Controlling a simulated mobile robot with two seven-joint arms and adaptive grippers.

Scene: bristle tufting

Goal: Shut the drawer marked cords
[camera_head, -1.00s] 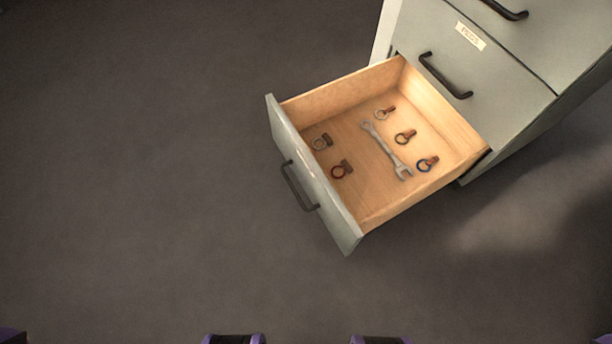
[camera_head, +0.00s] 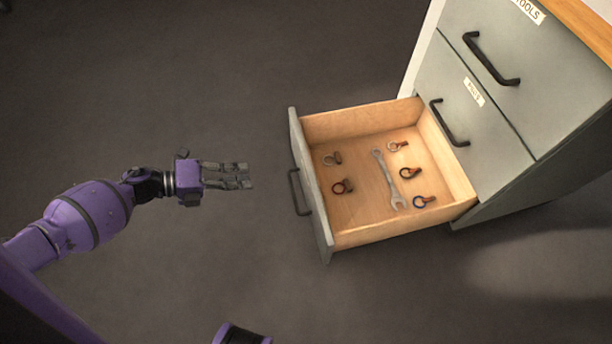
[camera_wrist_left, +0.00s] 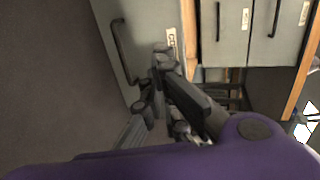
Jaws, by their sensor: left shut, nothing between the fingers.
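The bottom drawer (camera_head: 328,234) of a grey cabinet is pulled well out, with its grey front facing left. Its dark handle (camera_head: 298,192) is on that front. In the left wrist view the drawer front (camera_wrist_left: 150,25) fills the upper middle, with a partly hidden label (camera_wrist_left: 171,40) whose visible letters look like the start of "cords". My left gripper (camera_head: 246,176) is shut and empty. It is left of the drawer front, pointing at it, with a gap to the handle. My right gripper is not in view.
In the drawer lie a wrench (camera_head: 388,180) and several small ringed tags. Above it are a shut drawer with a small label (camera_head: 473,92) and a shut drawer marked tools (camera_head: 528,10). The floor (camera_head: 200,80) left of the drawer is clear.

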